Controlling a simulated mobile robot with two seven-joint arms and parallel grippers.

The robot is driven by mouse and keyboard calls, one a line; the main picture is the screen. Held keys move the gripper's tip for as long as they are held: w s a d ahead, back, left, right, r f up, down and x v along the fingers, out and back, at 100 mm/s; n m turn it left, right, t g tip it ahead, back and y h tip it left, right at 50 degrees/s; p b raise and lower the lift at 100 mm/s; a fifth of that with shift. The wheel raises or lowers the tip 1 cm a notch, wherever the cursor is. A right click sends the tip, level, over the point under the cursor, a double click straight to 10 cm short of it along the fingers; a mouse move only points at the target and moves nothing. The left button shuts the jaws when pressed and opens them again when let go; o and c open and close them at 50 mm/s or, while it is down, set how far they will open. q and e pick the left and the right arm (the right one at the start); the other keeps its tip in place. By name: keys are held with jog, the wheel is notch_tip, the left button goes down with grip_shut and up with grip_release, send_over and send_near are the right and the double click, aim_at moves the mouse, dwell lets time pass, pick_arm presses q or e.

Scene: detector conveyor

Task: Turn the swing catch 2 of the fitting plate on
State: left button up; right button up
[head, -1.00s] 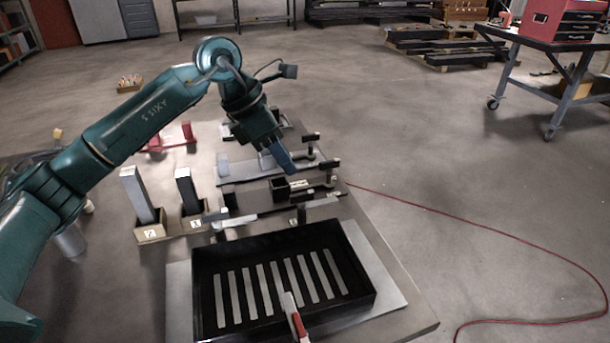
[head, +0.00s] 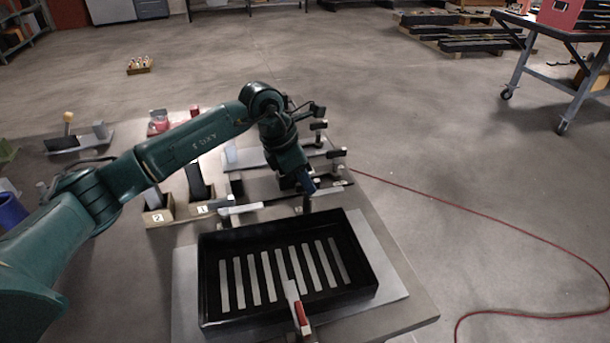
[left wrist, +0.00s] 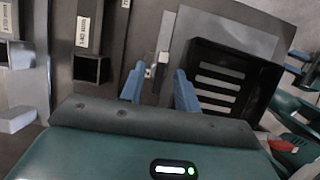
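My left gripper (head: 310,188) reaches over the fitting plate (head: 255,188), a dark plate behind the black tray, and points down at its right part. In the left wrist view its two blue fingers (left wrist: 158,90) are apart. A small pale bar (left wrist: 163,65), which looks like a swing catch, shows between and just beyond the fingertips; I cannot tell if they touch it. In the head view a catch post (head: 306,203) shows just below the fingers, its top partly hidden. Another pale catch bar (head: 240,209) lies at the plate's left. I cannot read which catch is number 2.
A black tray (head: 207,305) with pale slots stands in front, with a red-handled clamp (head: 301,316) at its near edge. Holders labelled 2 (head: 157,218) and 1 (head: 202,209) stand left. More dark-headed posts (head: 337,154) stand behind. A red cable crosses the floor right.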

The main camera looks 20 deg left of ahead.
pick_arm(q)
jog(key=shift+f, duration=0.3)
jog(key=shift+c, duration=0.5)
grip_shut()
